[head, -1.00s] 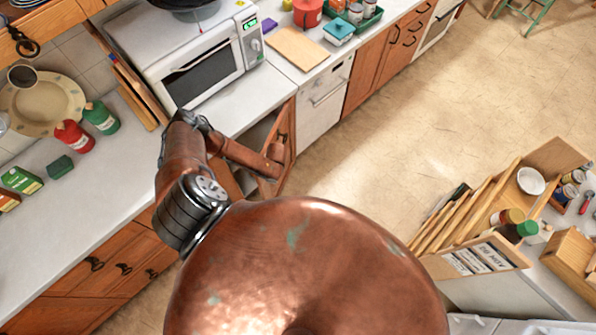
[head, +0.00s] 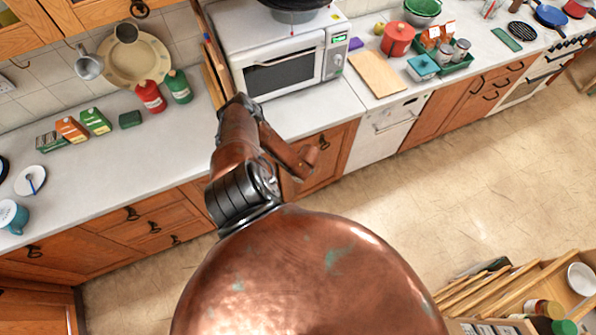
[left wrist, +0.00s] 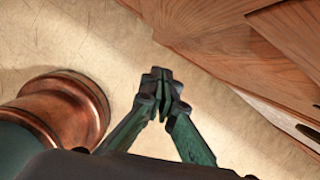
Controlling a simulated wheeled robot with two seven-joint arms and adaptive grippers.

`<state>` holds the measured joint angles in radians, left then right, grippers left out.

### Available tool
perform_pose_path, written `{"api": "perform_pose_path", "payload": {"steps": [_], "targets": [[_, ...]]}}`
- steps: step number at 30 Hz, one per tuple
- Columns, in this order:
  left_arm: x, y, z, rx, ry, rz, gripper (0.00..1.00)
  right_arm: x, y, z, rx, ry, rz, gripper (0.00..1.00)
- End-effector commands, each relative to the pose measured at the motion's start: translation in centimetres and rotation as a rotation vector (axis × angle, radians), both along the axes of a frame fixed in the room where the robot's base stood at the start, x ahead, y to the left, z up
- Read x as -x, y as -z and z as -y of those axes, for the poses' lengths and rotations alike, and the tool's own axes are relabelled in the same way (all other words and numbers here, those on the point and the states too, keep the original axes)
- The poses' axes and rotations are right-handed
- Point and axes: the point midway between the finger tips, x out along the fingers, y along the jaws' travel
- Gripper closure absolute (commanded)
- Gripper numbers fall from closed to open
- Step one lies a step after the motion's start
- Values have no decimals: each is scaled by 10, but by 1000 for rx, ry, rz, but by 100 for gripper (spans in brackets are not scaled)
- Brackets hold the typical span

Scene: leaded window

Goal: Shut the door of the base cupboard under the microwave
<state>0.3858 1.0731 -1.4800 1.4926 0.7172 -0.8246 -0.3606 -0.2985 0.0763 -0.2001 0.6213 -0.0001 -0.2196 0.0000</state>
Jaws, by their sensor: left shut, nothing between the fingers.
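The base cupboard under the microwave (head: 285,70) has a wooden door (head: 328,160) with a dark handle. In the head view the door looks flush or nearly flush with the cupboard front; its left part is hidden behind my copper left arm. In the left wrist view my left gripper (left wrist: 163,92) is shut and empty, above the tiled floor. Wooden panels (left wrist: 215,35) lie just beyond and to the right of its fingertips; I cannot tell whether they touch. The head view does not show the left gripper's fingers. My right gripper is not in view.
A white appliance front (head: 378,135) stands right of the cupboard. Wooden drawers (head: 145,225) are to its left. The worktop (head: 90,170) carries jars and boxes. The floor (head: 450,180) is clear up to a wooden rack (head: 520,290) at lower right.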

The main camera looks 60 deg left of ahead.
Motion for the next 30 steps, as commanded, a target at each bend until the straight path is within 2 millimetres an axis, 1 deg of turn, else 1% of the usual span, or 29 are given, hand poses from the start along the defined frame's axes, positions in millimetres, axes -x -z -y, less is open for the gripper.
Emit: {"api": "perform_pose_path", "payload": {"steps": [5, 8, 11, 13, 24, 27, 30], "targets": [[1, -1, 11, 3, 0, -1, 100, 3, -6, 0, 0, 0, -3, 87], [3, -2, 25, 4, -2, -2, 100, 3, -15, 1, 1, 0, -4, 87], [4, -3, 43, 4, -3, -1, 100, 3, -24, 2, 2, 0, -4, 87], [3, -14, 41, 0, -5, 2, 100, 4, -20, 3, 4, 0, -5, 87], [4, -77, 57, 0, -4, 1, 100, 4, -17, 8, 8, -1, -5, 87], [4, -88, 60, 1, -3, 1, 100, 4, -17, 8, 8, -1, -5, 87], [4, -93, 63, -1, 0, 1, 100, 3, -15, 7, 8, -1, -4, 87]]}}
